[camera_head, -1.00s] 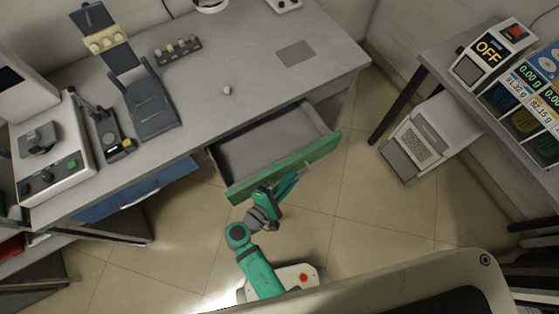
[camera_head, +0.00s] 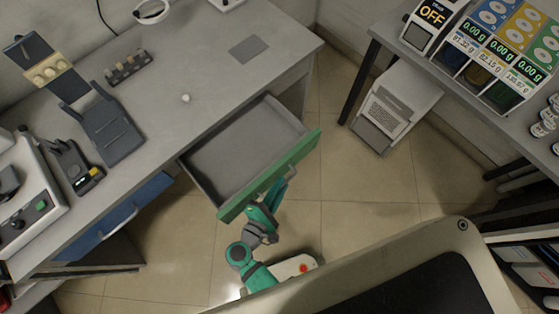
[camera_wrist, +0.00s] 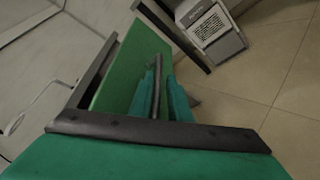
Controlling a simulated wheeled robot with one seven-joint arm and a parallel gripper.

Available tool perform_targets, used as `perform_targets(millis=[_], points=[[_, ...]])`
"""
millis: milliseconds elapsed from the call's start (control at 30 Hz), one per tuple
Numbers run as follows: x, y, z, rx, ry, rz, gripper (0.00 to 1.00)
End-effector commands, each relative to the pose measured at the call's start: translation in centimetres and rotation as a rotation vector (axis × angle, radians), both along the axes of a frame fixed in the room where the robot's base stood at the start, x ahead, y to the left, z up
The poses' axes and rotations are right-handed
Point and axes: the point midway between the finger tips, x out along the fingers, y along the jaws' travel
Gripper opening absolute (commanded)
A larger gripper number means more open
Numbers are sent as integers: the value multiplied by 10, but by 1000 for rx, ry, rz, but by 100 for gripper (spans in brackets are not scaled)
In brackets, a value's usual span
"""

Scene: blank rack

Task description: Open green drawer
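The green drawer (camera_head: 231,210) is pulled out from under the grey bench, and its grey inside looks empty. In the wrist view, its green front (camera_wrist: 138,62) fills the upper middle, with a dark bar handle (camera_wrist: 157,82) standing off it. My gripper (camera_head: 280,186) is at the outer face of the drawer front. In the wrist view, the two green fingers of my gripper (camera_wrist: 162,92) lie on either side of the handle and look closed around it. In the head view the fingertips are partly hidden against the drawer front.
A blue drawer (camera_head: 120,215) is at the left under the same bench (camera_head: 215,85). The tiled floor between is clear.

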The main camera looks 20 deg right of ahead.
Motion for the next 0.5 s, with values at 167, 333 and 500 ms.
perform_targets(millis=[167, 333, 500], points=[[1, 1, 2, 0, -4, 1, 17], [-5, 8, 4, 1, -4, 2, 17], [-23, 28, 10, 1, -3, 1, 17]])
